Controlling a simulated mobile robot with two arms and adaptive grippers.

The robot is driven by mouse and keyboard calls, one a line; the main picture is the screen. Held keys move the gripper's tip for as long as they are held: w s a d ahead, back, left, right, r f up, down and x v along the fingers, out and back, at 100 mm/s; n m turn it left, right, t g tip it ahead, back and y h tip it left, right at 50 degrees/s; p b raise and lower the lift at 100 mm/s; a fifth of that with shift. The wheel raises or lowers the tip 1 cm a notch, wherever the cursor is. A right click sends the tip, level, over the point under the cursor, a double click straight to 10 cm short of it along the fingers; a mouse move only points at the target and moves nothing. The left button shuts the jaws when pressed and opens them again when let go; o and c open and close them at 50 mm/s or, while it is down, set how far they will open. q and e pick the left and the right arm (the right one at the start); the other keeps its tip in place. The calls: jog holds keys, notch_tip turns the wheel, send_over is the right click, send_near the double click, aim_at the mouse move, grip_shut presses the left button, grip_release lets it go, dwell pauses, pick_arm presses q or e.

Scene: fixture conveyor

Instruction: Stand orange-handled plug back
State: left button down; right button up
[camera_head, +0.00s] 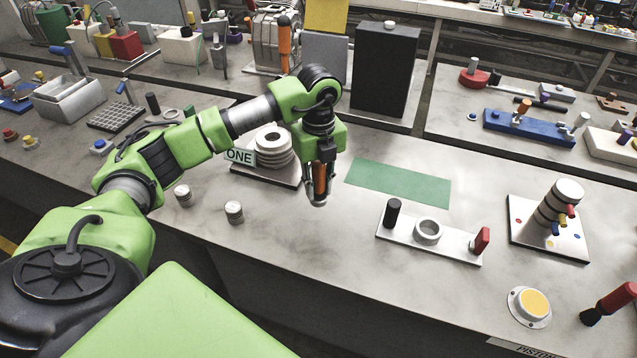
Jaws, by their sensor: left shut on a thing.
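My left gripper (317,196) is shut on the orange-handled plug, whose orange handle (320,180) shows between the fingers. The gripper points down over the middle of the near bench, left of the green mat (398,183). The fingers hide much of the plug, and I cannot tell whether its lower end touches the bench. My right gripper is not in view.
A stack of pale rings (275,150) stands behind my left gripper, beside a "ONE" label (240,157). A yellow button (533,303) is at the front right. The bench in front of the gripper is clear.

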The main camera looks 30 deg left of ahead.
aim_at(319, 171)
pick_arm(q)
jog(key=shift+f, duration=0.15)
dwell(0.4)
jog(key=shift+f, duration=0.2)
jog(key=shift+f+b, duration=2.35)
jog(key=shift+f, duration=0.9)
jog(key=c, duration=1.7)
grip_release()
notch_tip(319, 171, up, 12)
jog(key=shift+r, duration=0.1)
